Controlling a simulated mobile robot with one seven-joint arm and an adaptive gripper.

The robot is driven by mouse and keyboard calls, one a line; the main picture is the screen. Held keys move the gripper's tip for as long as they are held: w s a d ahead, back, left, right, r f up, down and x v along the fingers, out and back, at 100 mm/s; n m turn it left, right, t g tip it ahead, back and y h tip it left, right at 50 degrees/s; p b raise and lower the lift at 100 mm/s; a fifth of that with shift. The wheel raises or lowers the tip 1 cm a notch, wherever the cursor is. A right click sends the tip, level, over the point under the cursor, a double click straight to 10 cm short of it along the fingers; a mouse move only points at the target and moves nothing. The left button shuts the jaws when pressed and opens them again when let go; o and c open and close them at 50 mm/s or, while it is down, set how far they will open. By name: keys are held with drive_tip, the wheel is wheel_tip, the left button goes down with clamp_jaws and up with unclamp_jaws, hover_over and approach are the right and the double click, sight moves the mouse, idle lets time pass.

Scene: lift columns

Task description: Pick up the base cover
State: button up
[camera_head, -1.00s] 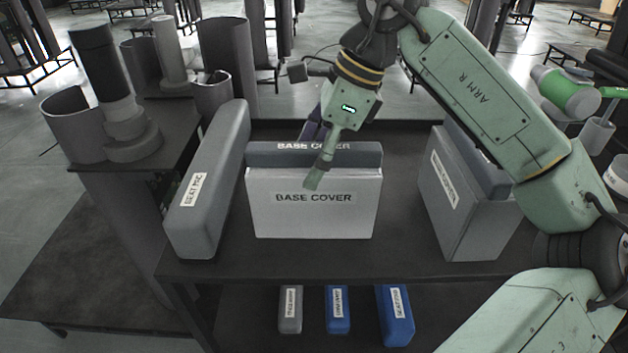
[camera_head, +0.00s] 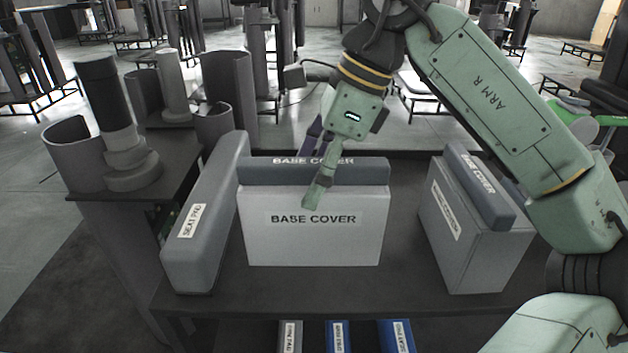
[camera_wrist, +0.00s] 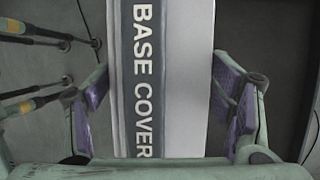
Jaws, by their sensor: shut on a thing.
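The base cover (camera_head: 313,245) is a block with a light grey front and a darker grey padded top part (camera_head: 350,172), both labelled BASE COVER. It is upright at the middle of the dark table. My gripper (camera_head: 316,165) comes from above and is shut on it, one finger in front of the block and the other behind. In the wrist view, the labelled top (camera_wrist: 145,80) lies between the two purple finger pads (camera_wrist: 160,95). I cannot clearly see a gap under the block.
A seat pad (camera_head: 200,225) leans close at the left. A grey box (camera_head: 465,235) with a labelled pad (camera_head: 478,183) on top stands at the right. Dark cylinders (camera_head: 105,105) stand on a left side table. Blue blocks (camera_head: 338,337) are on a lower shelf. Bare table (camera_head: 410,285) shows in front.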

drive_tip(key=s+r, duration=0.3)
drive_tip(key=s, duration=1)
drive_tip(key=shift+s+r+b, duration=0.15)
drive_tip(key=shift+s+b, duration=0.2)
drive_tip(key=shift+b, duration=0.05)
